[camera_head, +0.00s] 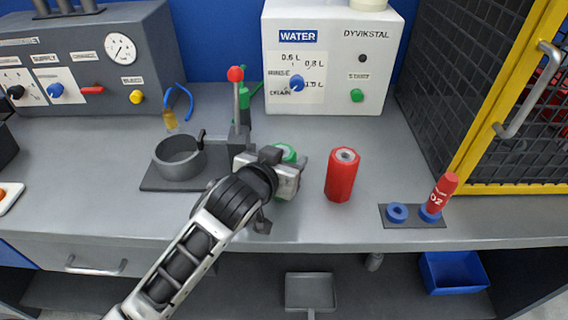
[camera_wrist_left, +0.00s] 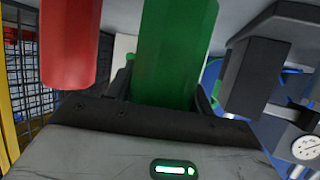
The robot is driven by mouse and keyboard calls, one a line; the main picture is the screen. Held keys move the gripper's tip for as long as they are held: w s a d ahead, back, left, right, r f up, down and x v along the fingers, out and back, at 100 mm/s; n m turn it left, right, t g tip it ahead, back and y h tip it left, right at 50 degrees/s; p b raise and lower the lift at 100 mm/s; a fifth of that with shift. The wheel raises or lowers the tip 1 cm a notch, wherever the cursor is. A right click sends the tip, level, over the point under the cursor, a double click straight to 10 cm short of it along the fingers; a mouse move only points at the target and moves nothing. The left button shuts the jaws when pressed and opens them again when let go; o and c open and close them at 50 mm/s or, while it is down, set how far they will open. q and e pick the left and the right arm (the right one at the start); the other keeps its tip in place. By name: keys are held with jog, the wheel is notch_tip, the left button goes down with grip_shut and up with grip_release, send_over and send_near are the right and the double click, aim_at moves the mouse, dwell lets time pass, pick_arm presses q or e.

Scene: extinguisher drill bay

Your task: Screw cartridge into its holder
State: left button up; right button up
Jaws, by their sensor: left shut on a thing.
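My left gripper (camera_head: 278,168) is shut on a green faceted cylinder (camera_head: 285,153) on the bench. In the left wrist view the green cylinder (camera_wrist_left: 173,50) stands between the fingers; its lower part is hidden by the gripper. A red cylinder (camera_head: 341,175) with a grey top stands upright just right of the gripper, apart from it; it also shows in the left wrist view (camera_wrist_left: 68,42). A small red cartridge marked 02 (camera_head: 442,191) leans tilted in the right-hand blue ring of a dark holder plate (camera_head: 412,223). The left-hand blue ring (camera_head: 397,213) is empty. My right gripper is not in view.
A grey clamp stand with a round cup (camera_head: 180,160) and a red-knobbed lever (camera_head: 236,74) stand left of the gripper. A white water unit (camera_head: 325,60) stands behind. A yellow-framed mesh cage (camera_head: 500,100) bounds the right. The bench front between the red cylinder and the holder plate is clear.

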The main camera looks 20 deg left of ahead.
pick_arm(q)
notch_tip(320, 180, up, 10)
jog(key=shift+f+p, duration=0.15)
jog(key=shift+p, duration=0.35)
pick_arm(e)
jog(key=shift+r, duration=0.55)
